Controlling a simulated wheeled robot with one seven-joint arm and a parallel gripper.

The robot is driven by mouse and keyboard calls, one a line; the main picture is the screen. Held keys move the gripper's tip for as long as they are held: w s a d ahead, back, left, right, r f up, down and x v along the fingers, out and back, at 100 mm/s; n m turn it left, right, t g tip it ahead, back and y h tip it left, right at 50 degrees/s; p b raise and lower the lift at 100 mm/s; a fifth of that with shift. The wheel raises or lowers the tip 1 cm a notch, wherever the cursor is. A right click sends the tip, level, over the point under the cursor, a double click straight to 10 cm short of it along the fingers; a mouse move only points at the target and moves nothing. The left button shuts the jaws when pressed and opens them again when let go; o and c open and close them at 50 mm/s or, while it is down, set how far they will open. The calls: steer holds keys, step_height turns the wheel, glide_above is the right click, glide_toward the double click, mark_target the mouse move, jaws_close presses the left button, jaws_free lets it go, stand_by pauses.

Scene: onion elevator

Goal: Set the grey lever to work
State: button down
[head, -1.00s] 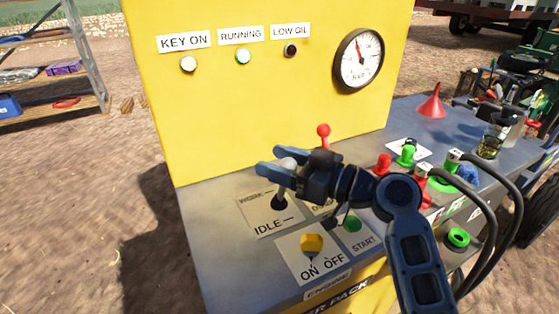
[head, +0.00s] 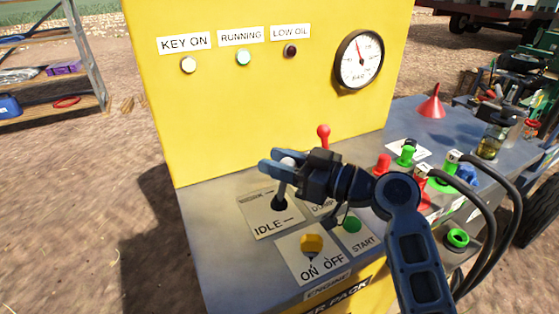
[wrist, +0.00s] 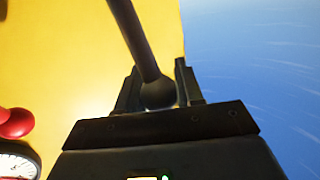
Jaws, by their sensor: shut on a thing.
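The grey lever (head: 282,187) stands on the near-left part of the yellow machine's console, its shaft rising from a dark boot on a plate marked IDLE. A second label at the plate's far edge is too small to read surely. My gripper (head: 275,162) reaches in from the right and is shut on the lever's round grey knob, which it partly hides in the head view. In the wrist view the dark shaft (wrist: 138,40) runs down to the knob (wrist: 158,92) between the two fingers of my gripper (wrist: 160,88).
A red-knobbed lever (head: 323,134) stands just behind my gripper. A yellow engine switch (head: 312,243) and a green START button (head: 352,223) are in front. The yellow panel (head: 260,110) rises behind, with its RUNNING lamp (head: 243,57) and gauge (head: 358,60). Hoses are at the right.

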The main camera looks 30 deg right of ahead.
steer(key=w+m+g+h+p, duration=0.1)
steer(key=w+m+g+p, duration=0.1)
steer(key=w+g+p, duration=0.2)
steer(key=shift+w+f+m+h+p, duration=0.3)
steer(key=shift+w+f+h+p, duration=0.1)
steer(key=shift+w+p, duration=1.25)
steer(key=shift+w, duration=0.2)
steer(key=c, duration=0.8)
jaws_free()
steer(key=shift+f, duration=0.1)
steer(key=shift+o, duration=0.2)
steer(key=b+v, duration=0.1)
steer(key=v, duration=0.6)
steer(key=shift+s+d, duration=0.2)
steer(key=shift+d, duration=0.05)
